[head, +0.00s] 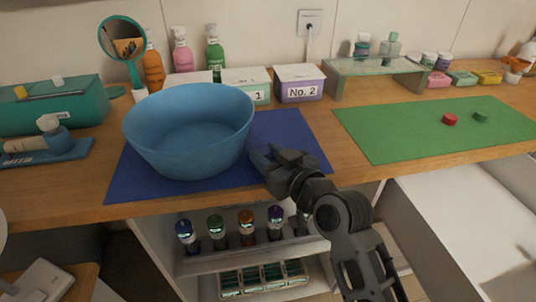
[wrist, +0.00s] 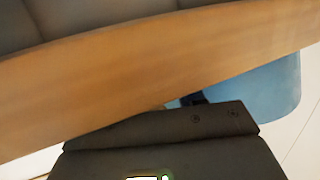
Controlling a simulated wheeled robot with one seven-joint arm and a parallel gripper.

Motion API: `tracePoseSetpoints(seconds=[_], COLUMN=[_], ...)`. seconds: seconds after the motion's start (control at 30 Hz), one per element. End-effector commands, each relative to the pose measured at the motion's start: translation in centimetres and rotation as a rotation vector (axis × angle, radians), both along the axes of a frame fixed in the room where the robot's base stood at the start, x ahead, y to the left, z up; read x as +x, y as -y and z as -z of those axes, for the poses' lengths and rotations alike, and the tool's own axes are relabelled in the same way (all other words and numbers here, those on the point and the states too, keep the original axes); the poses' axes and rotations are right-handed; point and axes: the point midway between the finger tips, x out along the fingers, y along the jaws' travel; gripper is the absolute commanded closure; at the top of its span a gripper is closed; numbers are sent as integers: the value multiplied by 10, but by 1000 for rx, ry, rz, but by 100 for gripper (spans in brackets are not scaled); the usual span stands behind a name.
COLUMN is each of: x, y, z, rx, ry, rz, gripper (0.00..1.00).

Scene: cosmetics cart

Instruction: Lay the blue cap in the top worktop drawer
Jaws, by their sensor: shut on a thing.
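My gripper (head: 266,158) is shut over the right part of the blue mat (head: 290,128), just right of the big blue bowl (head: 185,155). The thing in its jaws is hidden or too small to make out. No loose blue cap shows elsewhere; a red cap (head: 449,119) and a green cap (head: 481,116) lie on the green mat (head: 400,140). Below the worktop at the right, what looks like a white drawer (head: 455,245) is pulled out, its visible inside bare. In the wrist view, my gripper's dark body fills the bottom and the jaw tips are unclear.
The wooden worktop (head: 345,178) has a front edge below my gripper. Under it, an open shelf (head: 255,258) holds several bottles. Tubs, pump bottles and a mirror (head: 122,38) stand along the back. A glass riser (head: 375,66) stands behind the green mat.

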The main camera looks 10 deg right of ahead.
Motion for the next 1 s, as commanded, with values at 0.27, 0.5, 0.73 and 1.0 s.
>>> tracePoseSetpoints(seconds=[0.27, 0.5, 0.73, 1.0], x=[0, 0, -13, -63], y=[0, 0, 6, 29], z=[1, 1, -2, -11], rx=[0, 0, -1, -1], ry=[0, 0, -2, 0], rz=[0, 0, 0, 1], gripper=[38, 36, 36, 36])
